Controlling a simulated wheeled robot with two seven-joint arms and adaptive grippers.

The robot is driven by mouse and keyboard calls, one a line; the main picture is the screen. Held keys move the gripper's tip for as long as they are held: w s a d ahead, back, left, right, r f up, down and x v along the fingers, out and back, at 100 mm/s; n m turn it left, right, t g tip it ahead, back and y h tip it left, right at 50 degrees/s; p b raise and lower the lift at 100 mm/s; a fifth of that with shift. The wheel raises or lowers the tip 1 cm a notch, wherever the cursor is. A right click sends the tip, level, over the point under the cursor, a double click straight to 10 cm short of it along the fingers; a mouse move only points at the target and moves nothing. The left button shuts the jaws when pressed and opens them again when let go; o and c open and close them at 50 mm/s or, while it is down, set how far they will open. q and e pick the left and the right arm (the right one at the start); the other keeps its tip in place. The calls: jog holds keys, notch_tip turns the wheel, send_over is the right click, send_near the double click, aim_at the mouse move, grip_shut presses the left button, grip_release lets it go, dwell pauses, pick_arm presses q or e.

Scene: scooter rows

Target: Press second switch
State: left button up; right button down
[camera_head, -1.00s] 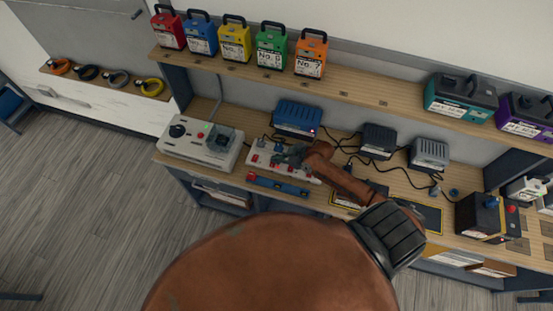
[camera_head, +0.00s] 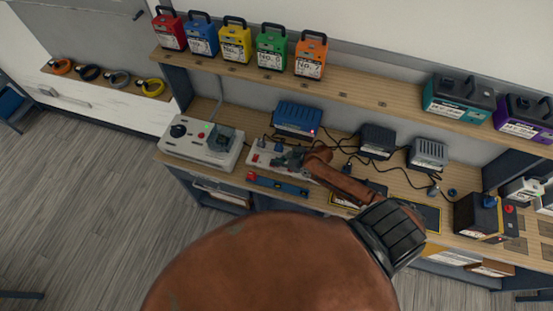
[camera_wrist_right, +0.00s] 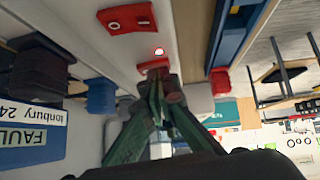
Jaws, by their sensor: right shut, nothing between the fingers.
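A white power strip (camera_head: 256,165) with red switches lies on the wooden bench. My right gripper (camera_head: 285,158) is over the strip, shut and empty, and hides part of it. In the right wrist view its green fingertips (camera_wrist_right: 158,88) are together right at a red switch (camera_wrist_right: 152,64), seemingly touching it. A small red light glows beside that switch. Another red switch (camera_wrist_right: 126,18) sits farther along the strip, clear of the fingers. My left gripper is not in view.
A blue charger (camera_head: 297,118) with a red light stands behind the strip, with dark and grey chargers (camera_head: 378,140) to its right. Black cables run between them. A grey control box (camera_head: 200,143) stands to the left. A blue-and-red bar (camera_head: 278,185) lies in front.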

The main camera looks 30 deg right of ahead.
jog(key=shift+w+r, duration=0.1)
jog(key=r+p, duration=0.4)
jog(key=shift+s+a+r+p, duration=0.15)
jog(key=shift+s+r+p, duration=0.05)
jog(key=shift+r+p, duration=0.2)
jog(key=shift+s+d+r+b, duration=0.25)
jog(key=shift+s+d+b, duration=0.25)
jog(key=shift+s+b, duration=0.15)
jog(key=b+v, duration=0.1)
jog(key=v, duration=0.7)
jog(key=shift+w+a+f, duration=0.1)
jog(key=shift+a, duration=0.05)
